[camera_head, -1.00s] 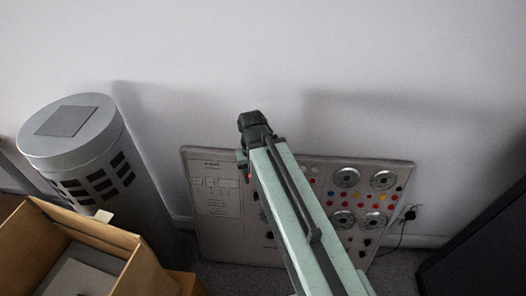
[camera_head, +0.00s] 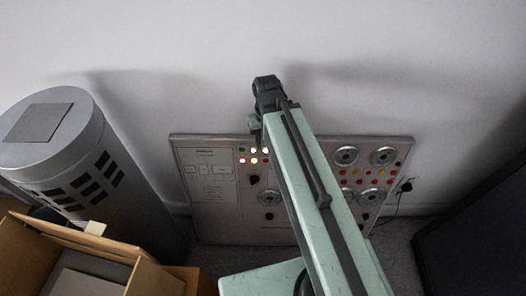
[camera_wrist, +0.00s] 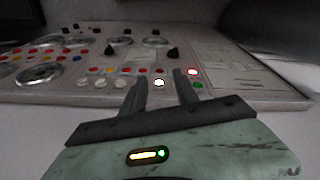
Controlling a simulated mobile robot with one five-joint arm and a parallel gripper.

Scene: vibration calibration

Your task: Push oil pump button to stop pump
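The grey control panel (camera_head: 215,222) leans against the wall, with dials, knobs and coloured buttons. In the head view a cluster of small buttons (camera_head: 254,160), some glowing white, shows just left of my arm. My gripper (camera_wrist: 160,80) is open and empty in the wrist view, its two dark fingers apart over the panel's button rows. A glowing white button (camera_wrist: 159,83) shows between the fingers. A lit red button (camera_wrist: 193,72) and a green button (camera_wrist: 198,85) lie by the right finger. I cannot read which button is the oil pump's, nor tell whether the fingers touch the panel.
A grey cylinder (camera_head: 62,150) stands left of the panel, with an open cardboard box (camera_head: 140,275) in front. A dark cabinet (camera_head: 478,245) stands at the right. The wall above is bare.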

